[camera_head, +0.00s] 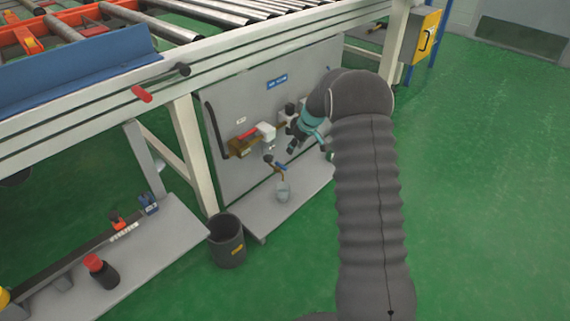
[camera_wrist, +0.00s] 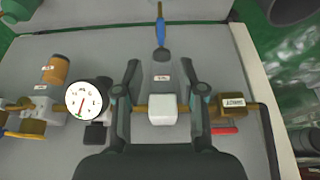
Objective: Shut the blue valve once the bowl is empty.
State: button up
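The blue valve handle (camera_head: 281,166) is on a short tap low on the grey panel. It also shows in the wrist view (camera_wrist: 161,34), beyond my fingertips at the top. A small grey bowl (camera_head: 283,191) stands on the shelf under the tap; I cannot tell whether anything is in it. My gripper (camera_head: 292,130) is open in front of the panel. In the wrist view its fingers (camera_wrist: 163,66) are spread on either side of a white block (camera_wrist: 162,109) on the brass pipe, holding nothing. The fingertips are apart from the blue handle.
A red handle (camera_head: 248,132) and brass fitting (camera_wrist: 230,105) sit beside the white block. A gauge (camera_wrist: 87,100) and an orange-capped part (camera_wrist: 56,70) are on the pipe's other side. A dark bin (camera_head: 227,242) stands by the shelf. The green floor at right is clear.

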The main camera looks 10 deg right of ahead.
aim_at(284, 167)
jog(key=x, duration=1.3)
jog(key=shift+f, duration=0.2)
jog(key=shift+s, duration=0.1)
grip_shut()
